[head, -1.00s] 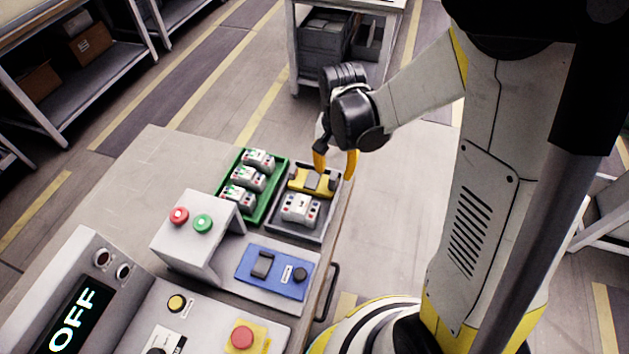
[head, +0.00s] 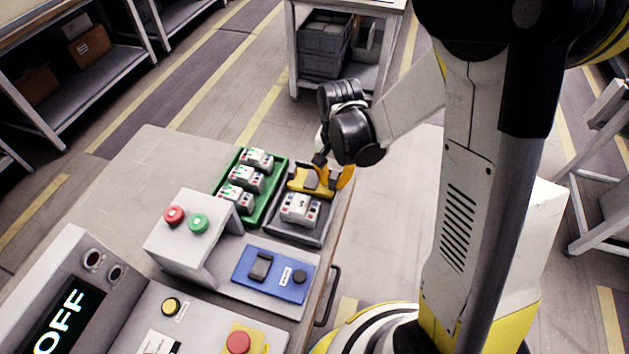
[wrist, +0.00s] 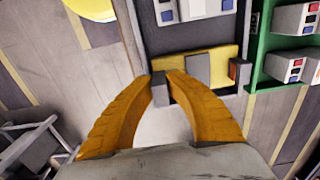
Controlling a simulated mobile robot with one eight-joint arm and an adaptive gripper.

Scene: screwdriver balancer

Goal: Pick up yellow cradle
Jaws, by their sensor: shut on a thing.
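The yellow cradle (head: 298,184), with a grey block in its middle, sits at the back of a dark grey tray (head: 293,236) on the table. It also shows in the wrist view (wrist: 222,60). My gripper (head: 332,176) is down at the right end of the cradle. In the wrist view its orange fingers (wrist: 167,84) are close together on the cradle's near end. The exact contact is partly hidden by the fingertips. The cradle still appears to rest in the tray.
A white device (head: 300,208) lies in the same tray, in front of the cradle. A green tray (head: 262,209) with several similar devices stands to the left. A button box (head: 181,246) and a blue switch panel (head: 272,274) stand nearer. The table is clear at far left.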

